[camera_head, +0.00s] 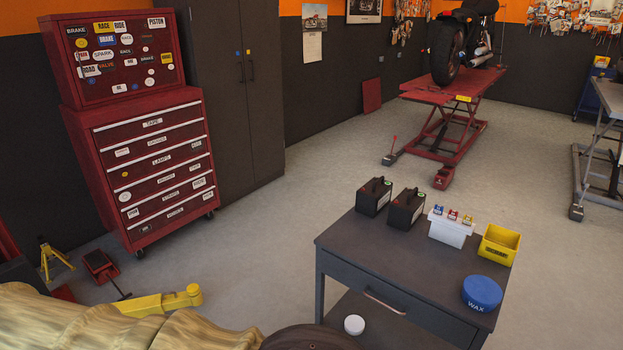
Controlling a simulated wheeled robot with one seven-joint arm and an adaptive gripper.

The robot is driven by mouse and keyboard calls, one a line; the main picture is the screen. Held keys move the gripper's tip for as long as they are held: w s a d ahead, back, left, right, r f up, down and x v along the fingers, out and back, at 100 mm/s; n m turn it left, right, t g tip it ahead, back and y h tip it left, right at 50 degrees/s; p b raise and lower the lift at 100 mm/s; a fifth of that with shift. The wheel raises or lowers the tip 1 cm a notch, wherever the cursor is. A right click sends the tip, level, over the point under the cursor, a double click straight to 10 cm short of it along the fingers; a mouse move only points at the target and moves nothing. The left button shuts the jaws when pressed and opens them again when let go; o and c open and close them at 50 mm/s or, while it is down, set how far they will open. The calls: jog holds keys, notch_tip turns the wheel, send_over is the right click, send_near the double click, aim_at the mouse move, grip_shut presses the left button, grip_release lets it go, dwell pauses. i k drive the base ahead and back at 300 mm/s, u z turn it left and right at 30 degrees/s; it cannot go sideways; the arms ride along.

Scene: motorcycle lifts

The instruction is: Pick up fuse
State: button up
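Three small coloured pieces that look like fuses (453,215) stand in a row on top of a white box (450,233). Their colours include red, blue and yellow, but they are too small to make out in detail. The white box sits on the dark top of a cart (390,258), between a black battery-like box and an open yellow bin. My gripper is not in view.
Two black battery-like boxes (405,210) stand left of the white box. The yellow bin (498,245) and a blue wax tin (482,293) are to its right. A yellow-armed device (165,302) is at lower left. The floor behind the cart is open.

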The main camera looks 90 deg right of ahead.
aim_at(438, 209)
jog(key=z, duration=0.4)
jog(key=k, duration=0.1)
jog(key=z, duration=3.25)
